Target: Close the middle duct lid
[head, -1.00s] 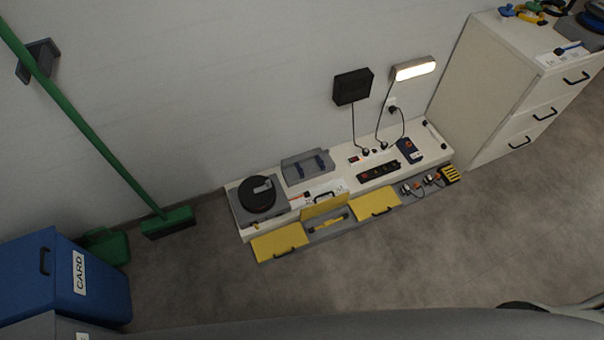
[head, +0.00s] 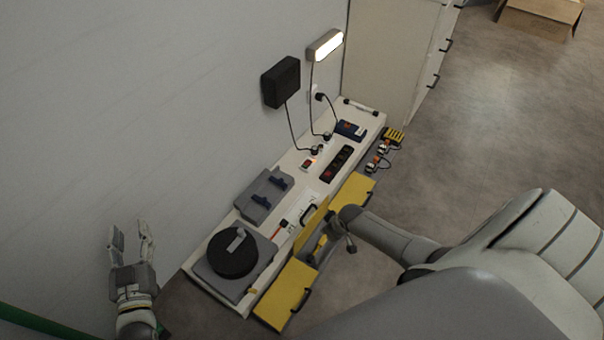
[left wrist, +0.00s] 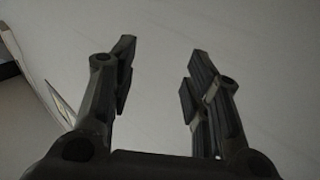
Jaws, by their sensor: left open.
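The middle duct lid (head: 312,229) is yellow and stands raised on the grey duct, between two flat yellow lids, the near lid (head: 287,296) and the far lid (head: 352,190). Something yellow lies in the open middle section (head: 319,246). My right arm comes in from the right, and its dark end, my right gripper (head: 343,222), is beside the raised lid. I cannot tell whether it touches the lid or how its fingers stand. My left gripper (head: 131,238) is open and empty near the wall, left of the bench; its spread fingers show in the left wrist view (left wrist: 163,65).
A low white bench (head: 297,163) along the wall carries a black reel (head: 232,255), a grey clamp box (head: 265,195), a power strip (head: 337,164) and a blue device (head: 350,130). A lit lamp (head: 324,45) and black box (head: 281,82) are on the wall. Open floor lies right.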

